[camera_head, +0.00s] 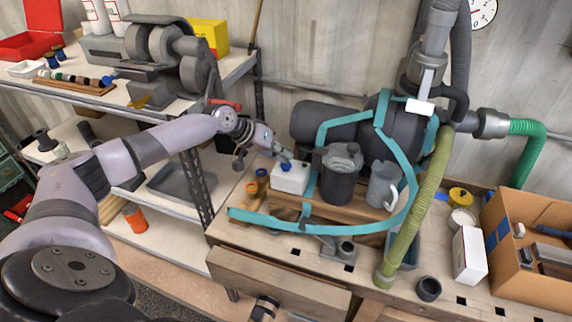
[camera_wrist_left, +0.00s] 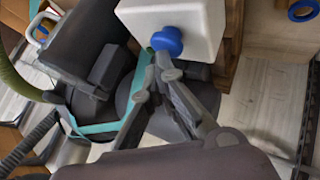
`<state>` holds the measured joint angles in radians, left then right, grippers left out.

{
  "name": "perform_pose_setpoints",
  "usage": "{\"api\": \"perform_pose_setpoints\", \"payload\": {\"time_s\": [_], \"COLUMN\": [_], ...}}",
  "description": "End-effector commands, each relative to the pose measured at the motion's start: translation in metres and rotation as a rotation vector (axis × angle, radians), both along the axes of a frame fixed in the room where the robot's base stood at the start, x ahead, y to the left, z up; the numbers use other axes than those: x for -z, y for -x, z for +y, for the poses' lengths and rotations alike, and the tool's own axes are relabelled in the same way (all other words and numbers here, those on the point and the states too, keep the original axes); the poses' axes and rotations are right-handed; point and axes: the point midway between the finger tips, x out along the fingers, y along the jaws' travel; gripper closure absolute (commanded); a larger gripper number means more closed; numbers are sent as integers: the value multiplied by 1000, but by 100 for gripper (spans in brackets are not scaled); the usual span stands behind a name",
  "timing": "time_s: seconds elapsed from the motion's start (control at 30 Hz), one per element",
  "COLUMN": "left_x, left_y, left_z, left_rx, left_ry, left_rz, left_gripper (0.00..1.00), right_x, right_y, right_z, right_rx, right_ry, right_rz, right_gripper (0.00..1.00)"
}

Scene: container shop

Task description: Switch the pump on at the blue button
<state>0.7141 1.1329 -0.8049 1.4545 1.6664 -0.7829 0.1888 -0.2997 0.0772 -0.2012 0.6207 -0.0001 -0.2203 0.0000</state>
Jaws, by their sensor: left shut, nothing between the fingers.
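The blue button (camera_head: 286,166) sits on a small white box (camera_head: 290,180) on the wooden workbench, at the left side of the pump (camera_head: 340,172). The pump is a dark grey machine with teal straps around it. My left gripper (camera_head: 286,156) is shut and empty, with its fingertips just at the blue button. In the left wrist view, the fingertips (camera_wrist_left: 156,58) are beside the lower edge of the blue button (camera_wrist_left: 167,41) on the white box (camera_wrist_left: 200,20). I cannot tell whether they touch it. My right gripper is not in view.
A teal strap (camera_head: 270,221) loops over the bench front. A green hose (camera_head: 416,215) and a cardboard box (camera_head: 525,275) stand to the right. A shelf (camera_head: 215,85) with machinery is at the left. Orange and blue caps (camera_head: 257,182) lie left of the white box.

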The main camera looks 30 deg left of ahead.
Motion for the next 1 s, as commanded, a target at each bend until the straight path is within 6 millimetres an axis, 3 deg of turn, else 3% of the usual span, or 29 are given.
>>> {"api": "perform_pose_setpoints", "payload": {"time_s": [0.73, 1.0], "left_x": [5, -5], "left_y": [0, 0], "left_z": [-1, -1], "left_rx": [1, 1], "left_ry": [1, 1], "left_rz": [1, 2], "left_gripper": [100, 100], "right_x": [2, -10], "right_y": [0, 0], "right_z": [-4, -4], "right_rx": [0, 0], "right_ry": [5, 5], "right_rz": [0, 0], "right_gripper": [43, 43]}}
